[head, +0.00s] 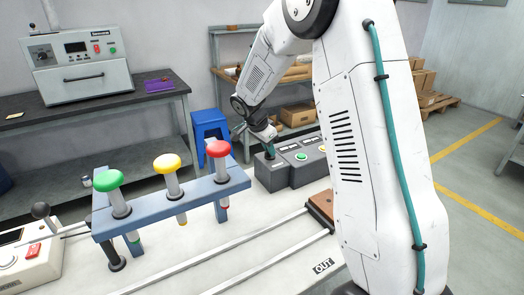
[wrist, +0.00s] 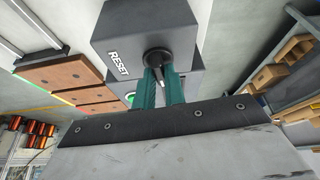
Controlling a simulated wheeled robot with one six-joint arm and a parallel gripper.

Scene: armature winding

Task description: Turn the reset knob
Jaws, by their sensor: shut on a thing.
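The reset knob (wrist: 157,58) is a round black knob on a dark grey box marked RESET (wrist: 130,28), in the upper middle of the wrist view. My gripper (wrist: 163,80) has teal fingers, which reach up to the box and are shut on the knob. The fingers hide part of the knob. In the head view my gripper (head: 270,152) is at the left end of the grey control box (head: 272,176), beyond the coloured knobs. The knob itself is hard to make out there.
A blue rack (head: 200,187) with green, yellow and red knobs stands left of my gripper. A grey panel (head: 308,160) with a green button (head: 301,156) adjoins the reset box. Two rails (head: 230,250) run along the white table. A blue stool (head: 210,124) stands behind.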

